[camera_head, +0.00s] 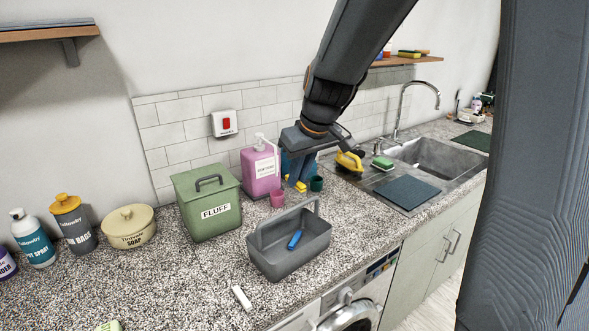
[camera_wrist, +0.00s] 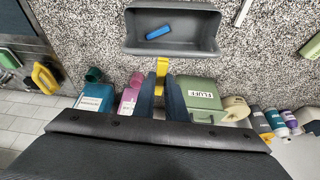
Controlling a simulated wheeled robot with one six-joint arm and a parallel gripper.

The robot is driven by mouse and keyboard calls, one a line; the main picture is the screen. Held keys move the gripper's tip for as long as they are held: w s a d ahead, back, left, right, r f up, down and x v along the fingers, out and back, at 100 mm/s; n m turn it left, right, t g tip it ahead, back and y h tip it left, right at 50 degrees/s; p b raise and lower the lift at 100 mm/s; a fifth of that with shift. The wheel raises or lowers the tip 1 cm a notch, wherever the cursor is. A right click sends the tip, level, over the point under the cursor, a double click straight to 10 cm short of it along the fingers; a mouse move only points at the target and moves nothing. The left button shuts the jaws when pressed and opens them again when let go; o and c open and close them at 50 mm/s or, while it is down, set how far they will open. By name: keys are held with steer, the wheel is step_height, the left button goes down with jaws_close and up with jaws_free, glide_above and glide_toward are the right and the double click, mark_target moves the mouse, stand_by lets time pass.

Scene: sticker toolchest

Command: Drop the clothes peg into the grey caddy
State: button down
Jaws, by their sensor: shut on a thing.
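My gripper (camera_head: 297,181) is shut on a small yellow piece, which looks like the clothes peg (camera_wrist: 161,66). The peg sticks out past the fingertips in the wrist view, and only a bit of it shows below the fingers in the head view. The gripper is held above the counter, behind the grey caddy (camera_head: 284,263) and apart from it. The caddy is an open tray with a handle, and it also shows at the top of the wrist view (camera_wrist: 172,47). A small blue object (camera_head: 295,240) lies inside it.
A green FLUFF bin (camera_head: 208,213), a pink pump bottle (camera_head: 261,178) and pink (camera_head: 277,198) and green (camera_head: 316,183) cups stand near the gripper. A yellow-handled brush (camera_head: 350,161) lies by the sink (camera_head: 440,158). A white object (camera_head: 242,298) lies on the counter in front.

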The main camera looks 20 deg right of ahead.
mark_target(302, 185)
steer(key=shift+f+b, duration=2.2)
steer(key=shift+f, duration=0.75)
steer(key=c, duration=1.7)
jaws_free()
steer(key=shift+b+v, duration=0.7)
steer(key=shift+v, duration=3.25)
steer(key=shift+s, duration=0.1)
steer(key=s+f+m+g, duration=0.1)
steer(key=s+f, duration=0.3)
steer(key=f, duration=0.2)
steer(key=s+f+m+g, duration=0.1)
steer(key=s+f, duration=0.3)
steer(key=f, duration=0.2)
steer(key=s+a+f+m+h, duration=0.1)
steer(key=s+f, duration=0.4)
steer(key=f, duration=0.1)
steer(key=shift+s+a+g, duration=0.1)
steer(key=shift+s+g, duration=0.05)
steer(key=shift+g, duration=0.25)
